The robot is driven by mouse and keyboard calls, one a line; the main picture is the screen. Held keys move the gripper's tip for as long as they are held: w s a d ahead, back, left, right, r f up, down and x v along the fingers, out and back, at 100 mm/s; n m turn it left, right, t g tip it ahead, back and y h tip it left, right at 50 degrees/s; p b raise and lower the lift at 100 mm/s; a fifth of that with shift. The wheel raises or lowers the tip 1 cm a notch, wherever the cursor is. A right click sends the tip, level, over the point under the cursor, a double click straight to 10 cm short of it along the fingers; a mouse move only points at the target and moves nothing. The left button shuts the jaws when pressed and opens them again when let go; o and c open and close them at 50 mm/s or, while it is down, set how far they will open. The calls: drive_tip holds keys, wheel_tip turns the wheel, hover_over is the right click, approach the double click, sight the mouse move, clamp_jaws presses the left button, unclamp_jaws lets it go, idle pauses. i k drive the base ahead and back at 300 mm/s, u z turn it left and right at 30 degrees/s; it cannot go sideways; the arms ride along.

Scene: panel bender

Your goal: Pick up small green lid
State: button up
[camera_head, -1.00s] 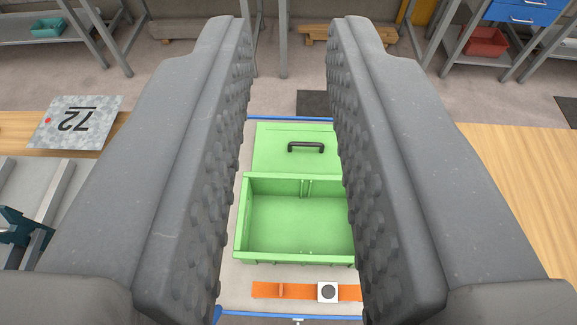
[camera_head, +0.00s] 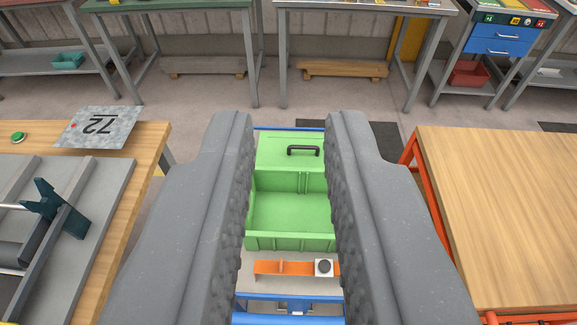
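The small green lid (camera_head: 285,151) is flat, with a black handle (camera_head: 303,150) on top. It lies at the far end of a grey surface with blue edges, just behind an open green box (camera_head: 290,212). The box looks empty. My gripper (camera_head: 288,125) is open, with one dark grey padded finger on each side of the lid and box in the picture. Nothing is between the fingers. The right finger hides the right edges of the lid and box.
An orange bar with a white block (camera_head: 324,267) lies in front of the box. A wooden table (camera_head: 505,210) stands at right. At left, a wooden table holds grey machine parts and a plate marked 72 (camera_head: 97,127). Workbenches line the back, with open floor before them.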

sight(274, 149)
drive_tip(key=z, duration=0.15)
drive_tip(key=i, duration=0.9)
drive_tip(key=u, duration=0.05)
